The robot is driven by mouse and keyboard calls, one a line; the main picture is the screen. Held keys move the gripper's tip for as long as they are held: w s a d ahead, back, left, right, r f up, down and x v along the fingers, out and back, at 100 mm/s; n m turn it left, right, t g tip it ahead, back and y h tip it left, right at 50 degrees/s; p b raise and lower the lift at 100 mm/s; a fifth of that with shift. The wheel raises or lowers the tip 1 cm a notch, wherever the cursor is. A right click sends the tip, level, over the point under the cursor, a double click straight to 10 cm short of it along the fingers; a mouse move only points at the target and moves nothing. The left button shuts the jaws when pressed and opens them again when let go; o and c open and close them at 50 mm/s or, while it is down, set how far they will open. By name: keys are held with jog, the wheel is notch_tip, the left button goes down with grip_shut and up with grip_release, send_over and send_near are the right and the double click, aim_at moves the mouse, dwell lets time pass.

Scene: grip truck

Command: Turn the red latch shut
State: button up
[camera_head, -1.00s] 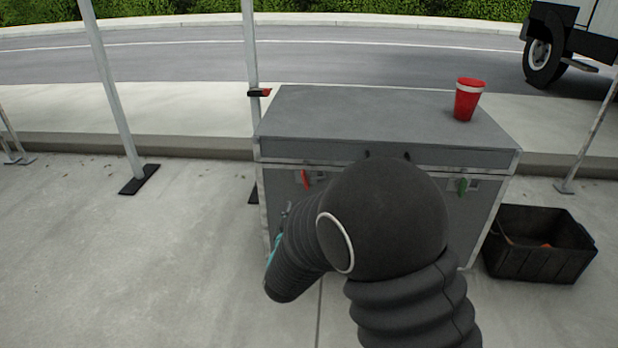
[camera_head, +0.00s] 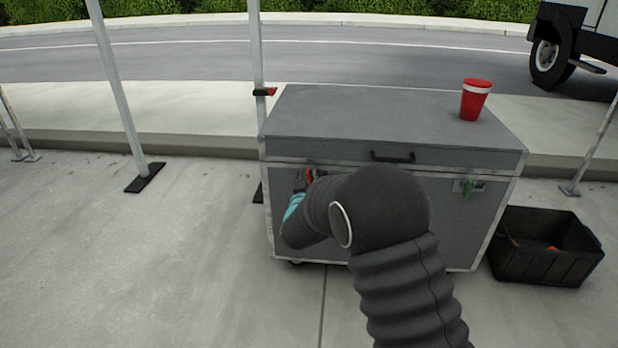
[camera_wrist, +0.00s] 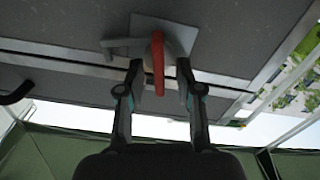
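The red latch (camera_wrist: 158,62) is on the front of the grey case (camera_head: 370,225), left of the handle, and is partly hidden by my arm in the head view (camera_head: 310,177). In the wrist view it stands out from a grey metal plate, in line with the gap between my fingers. My gripper (camera_wrist: 160,78) is open, with one fingertip on each side of the latch and gaps to both. The green latch (camera_head: 468,188) is on the right of the case front.
A red cup (camera_head: 474,99) stands on the lid's right side. A black handle (camera_head: 392,157) is on the lid front. A black crate (camera_head: 545,262) sits on the ground at right. Metal poles (camera_head: 120,95) stand left of and behind the case.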

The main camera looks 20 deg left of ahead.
jog(key=shift+w+a, duration=0.1)
jog(key=shift+w, duration=0.25)
jog(key=shift+c, duration=0.2)
grip_shut()
